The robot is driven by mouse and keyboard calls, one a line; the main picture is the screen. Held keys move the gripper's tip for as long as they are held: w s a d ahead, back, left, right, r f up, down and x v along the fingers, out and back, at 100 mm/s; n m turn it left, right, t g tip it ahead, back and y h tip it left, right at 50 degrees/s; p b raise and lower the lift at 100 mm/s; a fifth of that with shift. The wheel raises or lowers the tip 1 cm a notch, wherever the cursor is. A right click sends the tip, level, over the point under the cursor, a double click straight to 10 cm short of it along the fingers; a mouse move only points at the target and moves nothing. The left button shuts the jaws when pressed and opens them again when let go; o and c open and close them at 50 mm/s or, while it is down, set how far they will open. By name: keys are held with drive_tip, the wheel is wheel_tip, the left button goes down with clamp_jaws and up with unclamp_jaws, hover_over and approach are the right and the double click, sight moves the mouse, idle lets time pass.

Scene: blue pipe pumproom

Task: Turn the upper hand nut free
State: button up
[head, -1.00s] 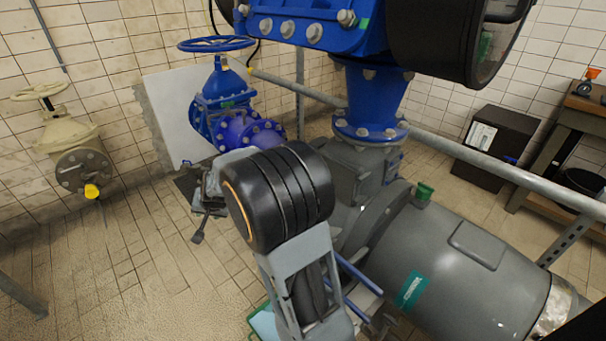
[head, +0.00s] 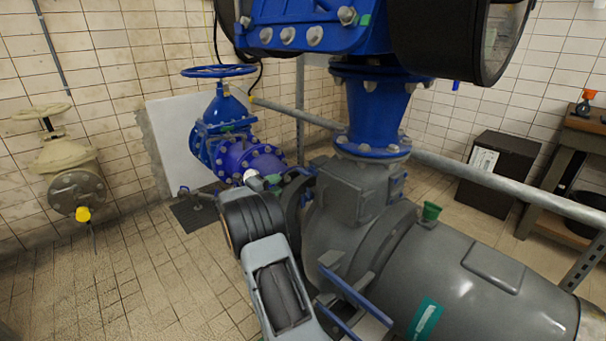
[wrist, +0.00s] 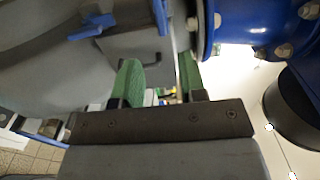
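In the wrist view my gripper (wrist: 160,78) has two green fingers with a clear gap between them, and nothing is held in it. In the head view my arm hides most of the gripper. I cannot clearly make out the upper hand nut. Two blue bars, an upper one (head: 352,290) and a lower one partly cut off by the bottom edge, stick out beside the grey pump housing (head: 330,225). In the wrist view blue pieces (wrist: 92,25) show beyond the fingers against grey metal; I cannot tell whether one is the nut.
A grey pipe rail (head: 480,172) runs behind the pump. A blue flanged pipe (head: 372,115) rises from the housing. A blue valve with a handwheel (head: 219,71) stands behind my arm, and a cream valve (head: 60,155) is at the left wall. The tiled floor at left is clear.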

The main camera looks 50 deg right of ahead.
sight(301, 173)
drive_tip(key=d, duration=0.4)
drive_tip(key=d+b, duration=0.1)
drive_tip(key=d, duration=0.3)
drive_tip(key=s+d, duration=0.1)
drive_tip(key=d, duration=0.3)
drive_tip(key=shift+d, duration=0.35)
drive_tip(key=shift+c, duration=0.4)
clamp_jaws()
